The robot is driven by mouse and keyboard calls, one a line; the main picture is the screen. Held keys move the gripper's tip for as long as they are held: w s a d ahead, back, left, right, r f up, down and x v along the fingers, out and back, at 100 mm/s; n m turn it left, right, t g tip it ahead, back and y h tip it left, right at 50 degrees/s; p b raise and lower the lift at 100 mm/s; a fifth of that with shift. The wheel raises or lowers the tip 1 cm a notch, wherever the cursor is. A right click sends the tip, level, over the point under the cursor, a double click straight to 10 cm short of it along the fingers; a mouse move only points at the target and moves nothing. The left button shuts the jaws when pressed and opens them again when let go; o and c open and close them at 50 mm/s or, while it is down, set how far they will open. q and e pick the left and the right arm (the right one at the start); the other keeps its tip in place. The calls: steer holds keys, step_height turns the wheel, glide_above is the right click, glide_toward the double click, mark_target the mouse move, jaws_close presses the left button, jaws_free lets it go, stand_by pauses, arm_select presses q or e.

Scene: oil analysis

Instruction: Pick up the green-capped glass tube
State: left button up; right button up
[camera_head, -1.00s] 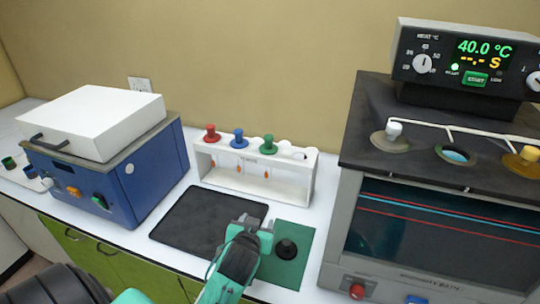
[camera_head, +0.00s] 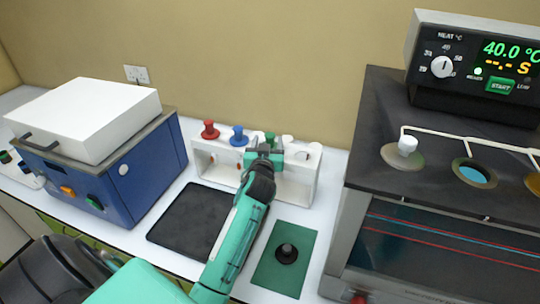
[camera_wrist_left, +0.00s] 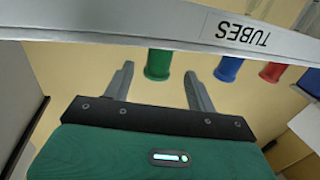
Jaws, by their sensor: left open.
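The green-capped tube (camera_head: 270,138) stands in the white rack (camera_head: 305,185), to the right of the blue and red ones. In the head view my left gripper (camera_head: 264,150) is at the front of the rack and covers part of it below the green cap. In the left wrist view the green cap (camera_wrist_left: 158,64) shows between the two spread fingers of my left gripper (camera_wrist_left: 155,85), near their tips. The fingers do not grip it. The tube's glass is hidden. My right gripper is not in view.
A blue-capped tube (camera_head: 239,136) and a red-capped tube (camera_head: 209,130) stand in the same rack. A black mat (camera_head: 185,225) and a green pad (camera_head: 270,270) with a black knob (camera_head: 287,253) lie in front. A blue machine (camera_head: 150,165) is left, a heating bath (camera_head: 400,230) right.

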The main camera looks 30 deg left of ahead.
mark_target(271, 133)
arm_select(q)
steer(key=shift+w+r, duration=0.1)
steer(key=shift+w+a+r+p, duration=0.15)
steer(key=shift+w+p, duration=0.05)
steer(key=shift+p, duration=0.15)
steer(key=p+x, duration=0.2)
steer(key=x, duration=0.2)
steer(key=shift+w, duration=0.25)
jaws_close()
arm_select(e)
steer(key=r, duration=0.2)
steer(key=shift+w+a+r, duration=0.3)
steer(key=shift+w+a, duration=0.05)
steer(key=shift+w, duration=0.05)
